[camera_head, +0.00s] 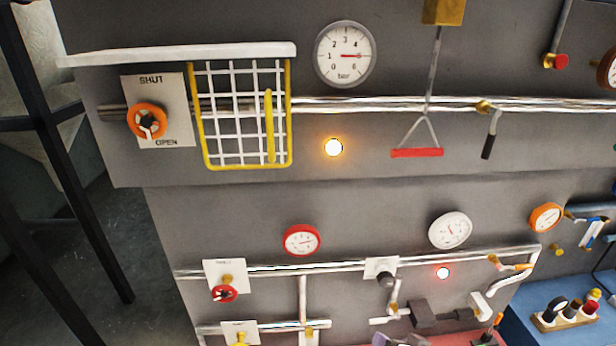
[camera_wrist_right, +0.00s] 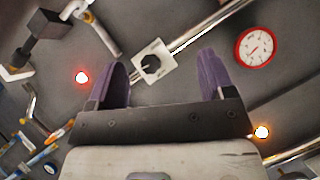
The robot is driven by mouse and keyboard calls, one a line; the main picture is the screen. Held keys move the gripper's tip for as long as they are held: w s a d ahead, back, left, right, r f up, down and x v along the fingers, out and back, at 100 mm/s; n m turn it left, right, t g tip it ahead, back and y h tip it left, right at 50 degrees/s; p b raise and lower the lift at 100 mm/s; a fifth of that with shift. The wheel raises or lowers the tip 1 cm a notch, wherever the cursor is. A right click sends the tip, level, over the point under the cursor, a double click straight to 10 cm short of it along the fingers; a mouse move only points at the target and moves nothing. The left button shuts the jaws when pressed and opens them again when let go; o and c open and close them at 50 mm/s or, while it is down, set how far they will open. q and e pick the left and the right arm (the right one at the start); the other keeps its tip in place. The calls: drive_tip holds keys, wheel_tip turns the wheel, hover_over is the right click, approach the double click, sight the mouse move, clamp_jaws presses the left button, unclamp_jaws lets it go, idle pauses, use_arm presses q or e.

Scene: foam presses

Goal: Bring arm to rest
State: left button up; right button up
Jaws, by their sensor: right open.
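My right gripper shows best in the right wrist view (camera_wrist_right: 163,78). Its two purple fingers are spread wide with nothing between them. Beyond the fingers, a black knob on a white plate (camera_wrist_right: 153,65) is on the grey panel, apart from them. In the head view only a small purple part of my right gripper (camera_head: 397,340) shows at the bottom edge, below the same black knob (camera_head: 386,280). My left gripper is in neither view.
A dark block fitting (camera_head: 428,314) sticks out beside the right gripper. Pipes, a red-rimmed gauge (camera_head: 301,240), a red handwheel (camera_head: 224,294) and a lit red lamp (camera_head: 443,272) are on the panel. Above are a yellow-framed guard (camera_head: 204,130) and a red pull handle (camera_head: 417,153).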

drive_tip(key=s+d+f+n+g+h, duration=0.2)
drive_tip(key=s+n+g+h, duration=0.15)
drive_tip(key=s, duration=1.55)
drive_tip(key=s+f+g, duration=0.2)
drive_tip(key=s+f, duration=0.2)
drive_tip(key=s, duration=0.4)
drive_tip(key=s+f+g, duration=0.1)
drive_tip(key=s+f, duration=0.3)
drive_tip(key=s, duration=0.4)
drive_tip(key=shift+f+n+g+h, duration=0.3)
drive_tip(key=shift+n+g+h, duration=0.05)
drive_tip(key=shift+s, duration=0.1)
